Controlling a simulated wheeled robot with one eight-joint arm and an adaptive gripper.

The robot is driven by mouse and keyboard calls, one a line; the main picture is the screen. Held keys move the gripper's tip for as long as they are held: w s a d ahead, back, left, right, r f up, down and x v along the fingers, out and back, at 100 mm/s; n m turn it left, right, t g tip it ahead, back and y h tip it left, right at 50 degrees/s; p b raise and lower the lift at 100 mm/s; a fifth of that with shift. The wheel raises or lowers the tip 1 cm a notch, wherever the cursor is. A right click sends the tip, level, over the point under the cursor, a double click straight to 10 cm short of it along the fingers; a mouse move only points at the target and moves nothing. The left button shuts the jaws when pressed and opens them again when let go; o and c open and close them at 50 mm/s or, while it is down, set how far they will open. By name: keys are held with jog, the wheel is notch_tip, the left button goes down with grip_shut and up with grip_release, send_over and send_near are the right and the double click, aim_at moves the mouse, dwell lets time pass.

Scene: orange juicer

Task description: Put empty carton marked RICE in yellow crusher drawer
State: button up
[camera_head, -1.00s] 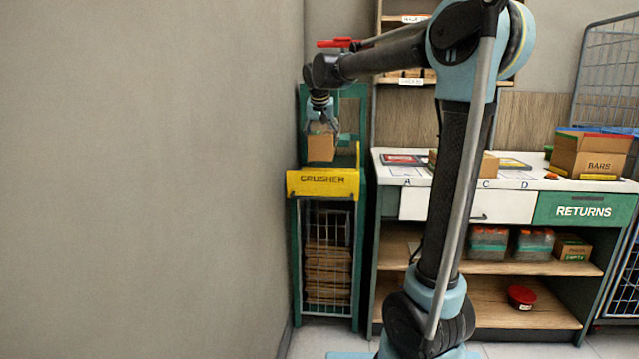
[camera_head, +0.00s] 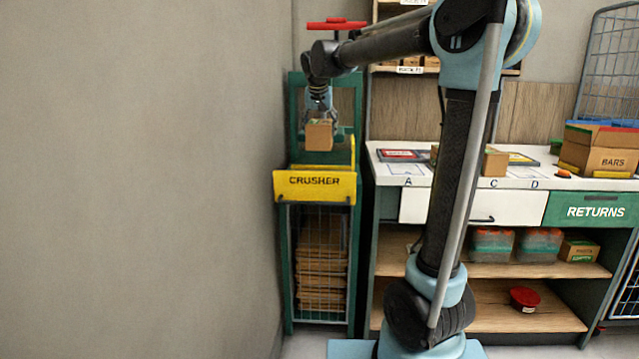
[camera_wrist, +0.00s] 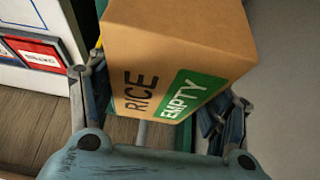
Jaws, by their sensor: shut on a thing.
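My gripper (camera_head: 319,112) is shut on a brown carton (camera_head: 319,135) and holds it above the crusher. In the wrist view the carton (camera_wrist: 180,50) shows the word RICE and a green EMPTY label, between my two fingers (camera_wrist: 160,115). The yellow crusher drawer (camera_head: 314,185), marked CRUSHER, is on the front of a green frame at the left. The carton is above and behind the drawer's front panel in the head view. The inside of the drawer is hidden by the panel, and I cannot tell the gap below the carton.
The crusher's red handle (camera_head: 336,25) is above my wrist. Flattened cardboard (camera_head: 321,265) fills the cage below. A white counter (camera_head: 385,172) stands at right, with a BARS box (camera_head: 598,158) on it. A bare wall (camera_head: 140,180) is close on the left.

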aim_at(317, 143)
jog(key=shift+a+f, duration=0.1)
jog(key=shift+a, duration=0.1)
jog(key=f, duration=0.8)
jog(key=shift+w+a, duration=0.15)
jog(key=shift+w, duration=0.1)
jog(key=shift+f, duration=2.3)
jog(key=shift+f, duration=0.1)
jog(key=o, duration=1.2)
jog(key=v, duration=1.2)
